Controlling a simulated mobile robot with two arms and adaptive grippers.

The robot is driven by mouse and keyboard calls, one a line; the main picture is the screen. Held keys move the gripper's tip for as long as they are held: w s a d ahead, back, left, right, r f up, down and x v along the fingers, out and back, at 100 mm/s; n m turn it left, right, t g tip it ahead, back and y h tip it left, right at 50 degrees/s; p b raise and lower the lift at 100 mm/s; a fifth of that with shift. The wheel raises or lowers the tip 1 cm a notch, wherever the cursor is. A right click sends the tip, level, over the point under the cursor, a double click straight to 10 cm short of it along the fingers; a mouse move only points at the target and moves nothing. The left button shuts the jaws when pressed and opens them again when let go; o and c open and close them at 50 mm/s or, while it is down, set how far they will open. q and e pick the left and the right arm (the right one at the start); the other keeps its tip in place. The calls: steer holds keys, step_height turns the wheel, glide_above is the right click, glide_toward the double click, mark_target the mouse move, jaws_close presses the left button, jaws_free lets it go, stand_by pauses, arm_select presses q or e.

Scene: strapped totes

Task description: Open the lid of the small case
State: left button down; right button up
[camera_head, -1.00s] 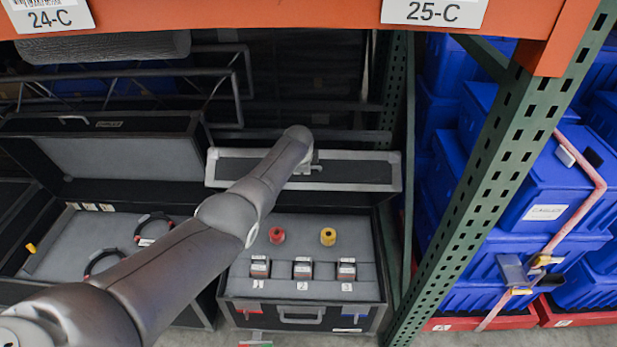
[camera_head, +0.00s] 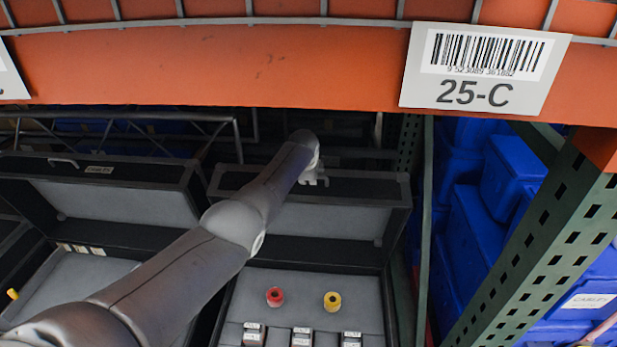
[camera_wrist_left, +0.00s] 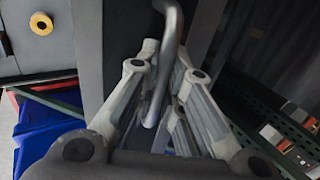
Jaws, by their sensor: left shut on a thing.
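The small case (camera_head: 374,305) is dark with a grey foam inside. Its lid (camera_head: 330,220) is raised at the back, with its grey inner face towards the head camera. My left arm reaches across the case to the lid's top edge. My left gripper (camera_head: 313,181) is shut on the lid handle, a grey bar (camera_wrist_left: 171,25) that passes between the fingers in the left wrist view. The arm hides part of the lid's left side and the case's left side. My right gripper is not in view.
The foam holds a red ring (camera_head: 274,297), a yellow ring (camera_head: 332,301) and several small boxes. A larger open case (camera_head: 110,205) stands to the left. An orange shelf beam (camera_head: 230,70) crosses above. A green rack post (camera_head: 545,245) and blue totes (camera_head: 465,225) are at the right.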

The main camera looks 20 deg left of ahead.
arm_select(q)
steer(key=shift+s+f, duration=0.1)
steer(key=shift+f, duration=0.05)
steer(key=c, duration=1.5)
jaws_free()
steer(key=shift+r, duration=0.2)
steer(key=shift+s+d+r, duration=0.15)
steer(key=shift+s+r, duration=0.15)
steer(key=shift+r, duration=0.3)
steer(key=shift+v, duration=5.2)
